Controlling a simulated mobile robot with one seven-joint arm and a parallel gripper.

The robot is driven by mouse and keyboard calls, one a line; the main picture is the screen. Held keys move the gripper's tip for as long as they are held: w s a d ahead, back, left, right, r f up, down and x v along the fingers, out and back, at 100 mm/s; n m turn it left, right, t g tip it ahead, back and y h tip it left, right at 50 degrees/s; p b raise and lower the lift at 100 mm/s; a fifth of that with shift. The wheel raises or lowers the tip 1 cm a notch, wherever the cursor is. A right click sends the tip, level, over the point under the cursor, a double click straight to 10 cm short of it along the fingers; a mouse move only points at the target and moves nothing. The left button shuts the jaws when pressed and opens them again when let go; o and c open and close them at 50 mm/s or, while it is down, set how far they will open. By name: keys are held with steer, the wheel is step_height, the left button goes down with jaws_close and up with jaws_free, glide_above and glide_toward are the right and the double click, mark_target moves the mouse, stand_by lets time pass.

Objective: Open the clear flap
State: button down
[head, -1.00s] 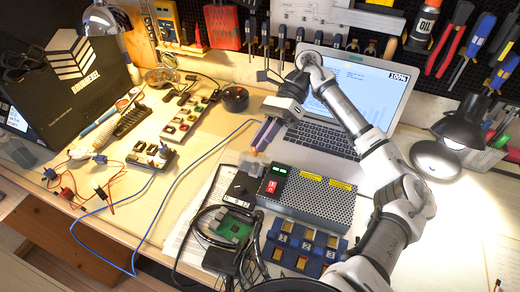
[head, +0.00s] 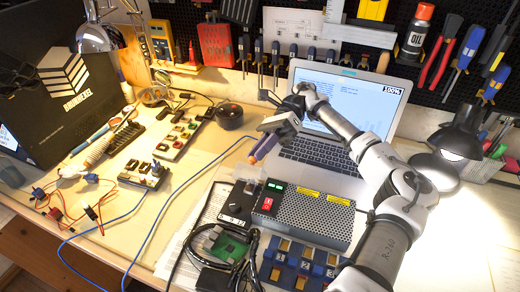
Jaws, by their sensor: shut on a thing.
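The clear flap (head: 246,172) is a small, pale see-through piece at the back end of a black switch box (head: 237,205), left of the metal power unit. It looks raised from the box, but its exact angle is too small to tell. My gripper (head: 253,159) comes down from the upper right, with purple fingers and orange tips. The fingertips are closed at the flap's upper edge and partly hide it. The black box stays on the table.
The perforated power unit (head: 304,214) stands right of the box, with blue bins (head: 297,262) in front. Black cables (head: 205,232) and a green board (head: 230,249) crowd the near side. The laptop (head: 322,150) is behind. A blue cable (head: 190,195) runs left.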

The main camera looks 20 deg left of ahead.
steer(key=c, duration=1.3)
jaws_free()
step_height(320, 180, up, 20)
steer(key=p, duration=0.8)
